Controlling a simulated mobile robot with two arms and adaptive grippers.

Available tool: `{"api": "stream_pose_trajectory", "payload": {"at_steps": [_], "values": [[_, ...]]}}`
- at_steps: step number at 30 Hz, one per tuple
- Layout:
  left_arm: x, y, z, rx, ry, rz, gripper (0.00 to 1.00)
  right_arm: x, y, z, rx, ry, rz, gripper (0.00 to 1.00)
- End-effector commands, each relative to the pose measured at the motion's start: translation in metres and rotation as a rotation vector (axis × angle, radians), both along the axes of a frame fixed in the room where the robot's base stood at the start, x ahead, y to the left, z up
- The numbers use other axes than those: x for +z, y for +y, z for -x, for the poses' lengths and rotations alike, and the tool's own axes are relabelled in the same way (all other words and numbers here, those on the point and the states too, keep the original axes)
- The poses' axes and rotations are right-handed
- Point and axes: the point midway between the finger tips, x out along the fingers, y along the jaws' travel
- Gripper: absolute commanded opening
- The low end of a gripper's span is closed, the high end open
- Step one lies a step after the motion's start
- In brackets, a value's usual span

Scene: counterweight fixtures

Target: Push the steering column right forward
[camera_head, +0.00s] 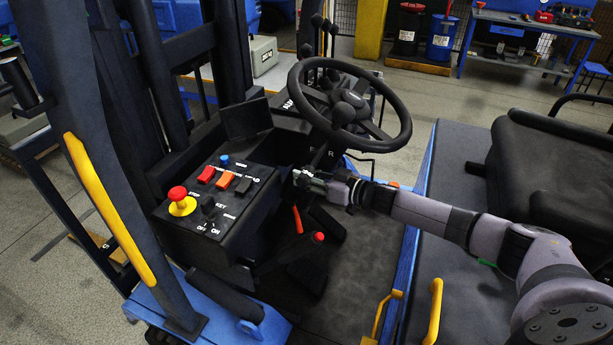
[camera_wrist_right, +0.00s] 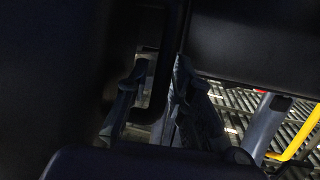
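The black steering wheel (camera_head: 399,121) stands tilted on its dark steering column (camera_head: 322,155), right of the control panel. My right gripper (camera_head: 303,178) reaches in from the right at the column's lower part, below the wheel. In the head view I cannot tell whether it touches the column. In the right wrist view its two grey fingers (camera_wrist_right: 158,85) stand apart, with a dark edge of some part between or just beyond them. Dark surfaces fill most of that view close up. My left gripper is not in view.
The control panel (camera_head: 222,190) with red, orange, blue and yellow controls is left of my gripper. A lever with a red knob (camera_head: 318,237) stands just below. The black seat (camera_head: 550,160) is at right. Open floor (camera_head: 350,270) lies below the column.

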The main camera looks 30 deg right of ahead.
Motion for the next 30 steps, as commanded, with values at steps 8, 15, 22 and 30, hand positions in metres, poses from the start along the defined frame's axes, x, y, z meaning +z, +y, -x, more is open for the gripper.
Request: {"api": "stream_pose_trajectory", "payload": {"at_steps": [8, 15, 22, 30], "values": [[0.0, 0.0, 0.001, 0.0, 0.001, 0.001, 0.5, 0.0, -0.008, 0.011, -0.002, 0.003, 0.001, 0.21], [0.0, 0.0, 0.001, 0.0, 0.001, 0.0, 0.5, 0.005, -0.031, 0.049, -0.001, 0.005, 0.001, 0.21], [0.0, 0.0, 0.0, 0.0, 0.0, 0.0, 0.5, 0.01, -0.051, 0.081, -0.001, 0.005, 0.002, 0.21], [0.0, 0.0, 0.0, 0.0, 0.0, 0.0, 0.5, 0.013, -0.062, 0.099, 0.0, 0.002, -0.001, 0.21]]}}
